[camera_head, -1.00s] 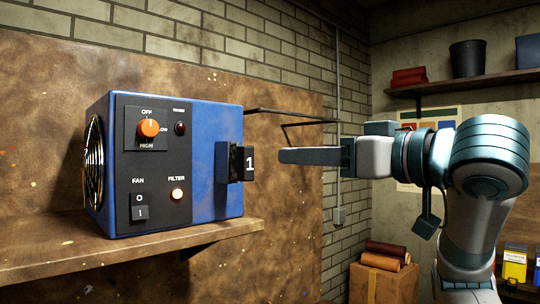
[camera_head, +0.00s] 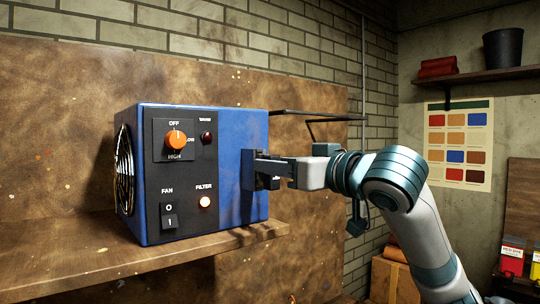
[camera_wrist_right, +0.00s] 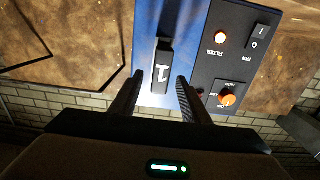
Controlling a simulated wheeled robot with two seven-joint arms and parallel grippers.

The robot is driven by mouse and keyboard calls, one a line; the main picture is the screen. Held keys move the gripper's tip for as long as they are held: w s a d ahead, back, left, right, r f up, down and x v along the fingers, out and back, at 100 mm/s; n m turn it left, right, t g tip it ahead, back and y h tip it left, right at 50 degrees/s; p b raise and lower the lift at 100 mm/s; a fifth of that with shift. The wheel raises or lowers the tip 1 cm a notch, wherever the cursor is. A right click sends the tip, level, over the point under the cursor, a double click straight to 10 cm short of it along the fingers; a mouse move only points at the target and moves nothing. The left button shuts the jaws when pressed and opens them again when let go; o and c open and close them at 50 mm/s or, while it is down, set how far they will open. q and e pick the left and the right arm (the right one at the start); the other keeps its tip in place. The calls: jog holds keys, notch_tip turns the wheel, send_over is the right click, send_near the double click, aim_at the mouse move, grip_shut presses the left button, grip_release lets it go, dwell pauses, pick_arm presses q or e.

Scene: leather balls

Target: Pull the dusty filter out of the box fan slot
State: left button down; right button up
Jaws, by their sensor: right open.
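The blue box fan (camera_head: 228,135) stands upright on a wooden shelf, its black control panel facing me. A lamp marked FILTER (camera_head: 205,202) glows on the panel. In the right wrist view my right gripper (camera_wrist_right: 159,80) is open, one finger on each side of the handle's end, with gaps visible. My left gripper is not in view.
The wooden shelf (camera_head: 100,262) ends just right of the fan. A dark bracket (camera_head: 312,115) juts from the board behind my right gripper. Several containers, including a dark bucket (camera_head: 503,47), stand farther right. The space in front of the fan is clear.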

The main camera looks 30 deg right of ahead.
jog(key=shift+w+a+p, duration=0.1)
jog(key=shift+w+p, duration=0.35)
jog(key=shift+w, duration=1)
jog(key=shift+c, duration=0.7)
grip_shut()
jog(key=shift+s, duration=0.2)
jog(key=shift+s, duration=0.85)
jog(key=shift+s, duration=0.2)
jog(key=shift+s, duration=0.65)
